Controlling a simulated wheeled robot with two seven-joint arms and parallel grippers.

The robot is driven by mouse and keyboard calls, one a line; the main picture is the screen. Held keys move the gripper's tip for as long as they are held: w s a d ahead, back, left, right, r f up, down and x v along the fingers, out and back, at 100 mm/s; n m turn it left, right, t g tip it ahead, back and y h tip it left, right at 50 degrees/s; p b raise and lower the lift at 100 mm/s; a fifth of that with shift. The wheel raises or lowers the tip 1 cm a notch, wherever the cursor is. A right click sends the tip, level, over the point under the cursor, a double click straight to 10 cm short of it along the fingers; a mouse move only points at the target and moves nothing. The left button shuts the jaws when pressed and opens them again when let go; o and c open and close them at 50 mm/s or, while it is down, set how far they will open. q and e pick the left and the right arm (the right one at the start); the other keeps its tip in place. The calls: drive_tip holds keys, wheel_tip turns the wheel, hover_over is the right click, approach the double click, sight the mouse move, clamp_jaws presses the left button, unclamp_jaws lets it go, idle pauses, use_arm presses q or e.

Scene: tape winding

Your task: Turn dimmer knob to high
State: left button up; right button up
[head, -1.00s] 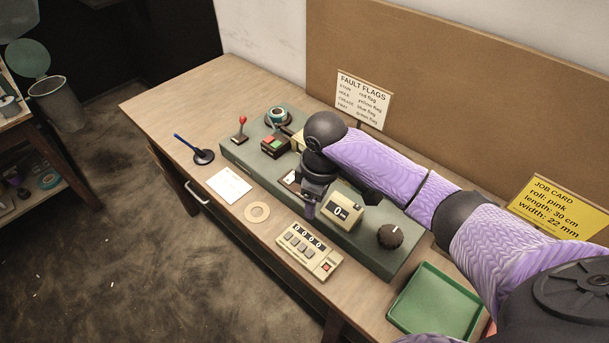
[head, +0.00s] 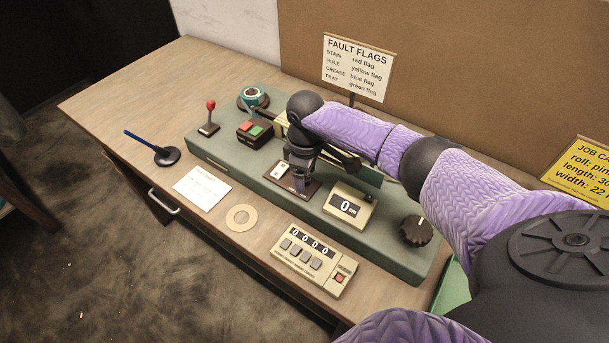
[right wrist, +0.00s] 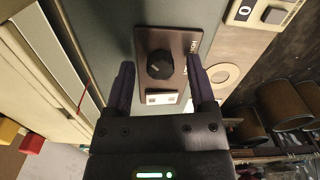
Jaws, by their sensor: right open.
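The dimmer is a brown plate (head: 309,193) set in the green-grey console, with a white rocker switch (head: 280,171) at its left end. In the head view my right gripper (head: 301,188) points down over the plate and hides the knob. In the right wrist view the round black dimmer knob (right wrist: 160,64) sits on the plate (right wrist: 181,42), with small lettering along one edge. The fingers of my right gripper (right wrist: 160,80) stand open on either side of the knob, with visible gaps. The lettering is too small to read. My left gripper is out of view.
A counter (head: 313,262), a cardboard ring (head: 241,217) and a white card (head: 202,188) lie in front.

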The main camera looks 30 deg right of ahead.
clamp_jaws()
idle(0.3)
drive_tip(key=shift+r, duration=0.1)
